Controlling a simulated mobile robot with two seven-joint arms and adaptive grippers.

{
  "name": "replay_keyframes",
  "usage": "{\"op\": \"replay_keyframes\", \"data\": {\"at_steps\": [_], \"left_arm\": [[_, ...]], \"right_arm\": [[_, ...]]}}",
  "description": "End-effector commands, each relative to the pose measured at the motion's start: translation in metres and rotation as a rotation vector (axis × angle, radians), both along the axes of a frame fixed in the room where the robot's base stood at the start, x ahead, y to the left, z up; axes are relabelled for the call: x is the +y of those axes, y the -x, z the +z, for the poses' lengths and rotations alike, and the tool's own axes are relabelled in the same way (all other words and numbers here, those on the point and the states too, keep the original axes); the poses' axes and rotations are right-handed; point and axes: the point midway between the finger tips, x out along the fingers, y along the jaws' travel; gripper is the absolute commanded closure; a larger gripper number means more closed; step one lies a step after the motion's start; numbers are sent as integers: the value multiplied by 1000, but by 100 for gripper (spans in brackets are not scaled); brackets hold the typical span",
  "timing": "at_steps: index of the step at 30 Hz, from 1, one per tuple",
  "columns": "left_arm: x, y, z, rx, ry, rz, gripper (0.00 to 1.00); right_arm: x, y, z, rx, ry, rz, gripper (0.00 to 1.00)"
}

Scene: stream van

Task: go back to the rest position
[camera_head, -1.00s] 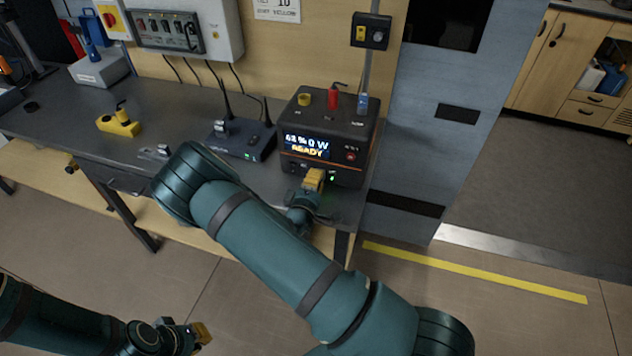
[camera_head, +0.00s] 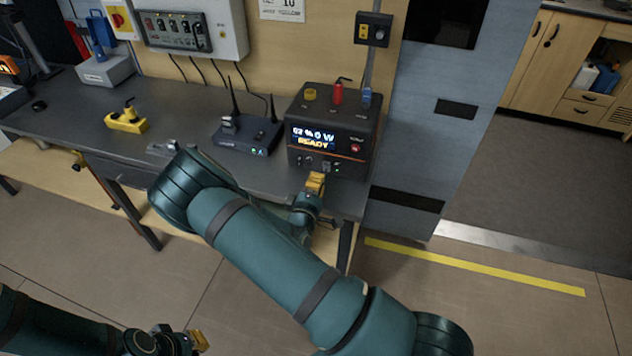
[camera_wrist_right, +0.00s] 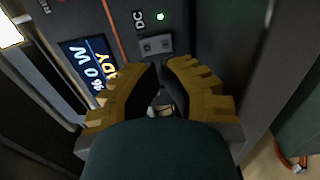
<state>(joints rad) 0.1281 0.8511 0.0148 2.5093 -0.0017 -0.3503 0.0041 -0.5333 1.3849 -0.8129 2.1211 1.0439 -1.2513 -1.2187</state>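My right gripper (camera_head: 315,183) is in front of the lower front face of the black power station (camera_head: 333,130), whose display reads READY. In the right wrist view the two yellow-tipped fingers (camera_wrist_right: 163,72) stand a little apart with nothing seen held between them. The power station's front (camera_wrist_right: 125,35), with a DC socket and a green light, shows just beyond the fingertips. My left gripper (camera_head: 198,342) is low at the bottom left, away from the bench; its fingers are too small to read. My right forearm hides part of the bench's front edge.
The dark bench (camera_head: 75,118) holds a router (camera_head: 247,135) with two antennas and a yellow device (camera_head: 127,118). A grey cabinet (camera_head: 440,150) stands right of the power station. The floor in front, with a yellow stripe (camera_head: 470,267), is clear.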

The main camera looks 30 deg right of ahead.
Motion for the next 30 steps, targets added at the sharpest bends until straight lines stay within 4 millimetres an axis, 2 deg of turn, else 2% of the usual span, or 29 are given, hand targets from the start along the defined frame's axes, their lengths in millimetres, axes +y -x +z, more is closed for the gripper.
{"op": "replay_keyframes", "data": {"at_steps": [1,3,12,18,24,27,29,30], "left_arm": [[0,0,3,0,1,-1,100],[-1,0,4,0,1,-1,100],[-1,1,8,2,1,-2,100],[-1,1,8,3,1,-2,100],[-1,1,8,3,1,-2,100],[-1,1,8,3,1,-2,100],[-1,1,8,3,1,-2,100],[-1,1,8,3,1,-2,100]], "right_arm": [[14,8,0,6,0,8,100],[26,19,1,6,0,8,100],[65,52,0,4,-1,6,100],[73,60,0,3,0,4,100],[74,61,-1,5,-5,4,100],[71,65,-15,26,-82,-2,100],[70,70,-34,55,-194,-11,100],[72,76,-51,78,-299,-23,100]]}}
